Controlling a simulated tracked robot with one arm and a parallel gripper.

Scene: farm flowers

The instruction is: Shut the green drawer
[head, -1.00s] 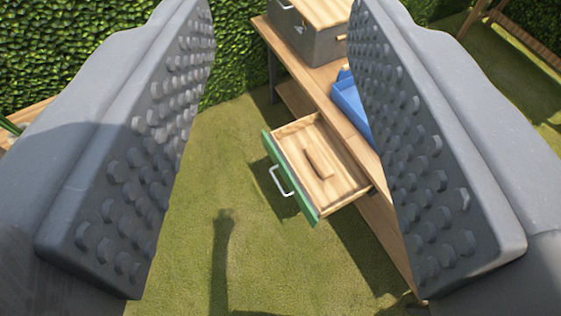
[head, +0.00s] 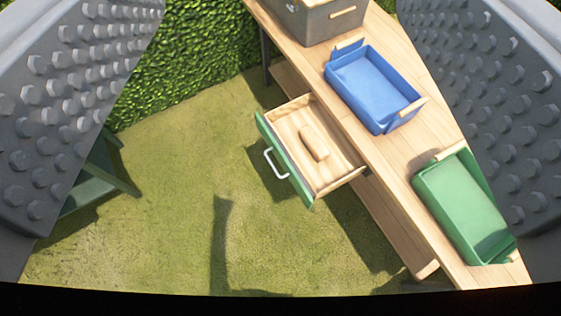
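The green drawer (head: 284,160) is pulled out from under the wooden table. Its green front faces the lower left and carries a white handle (head: 273,164). A small wooden block (head: 314,142) lies inside it. My gripper (head: 285,110) is wide open, with one studded grey finger at each side of the view. The fingers hold nothing, and the drawer shows between them, farther off and apart from them.
On the wooden table (head: 400,150) stand a blue tray (head: 372,88), a green tray (head: 465,205) and a grey box (head: 318,18). A green stand (head: 98,180) is at the left, partly behind a finger. A hedge (head: 195,60) stands behind. The grass before the drawer is clear.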

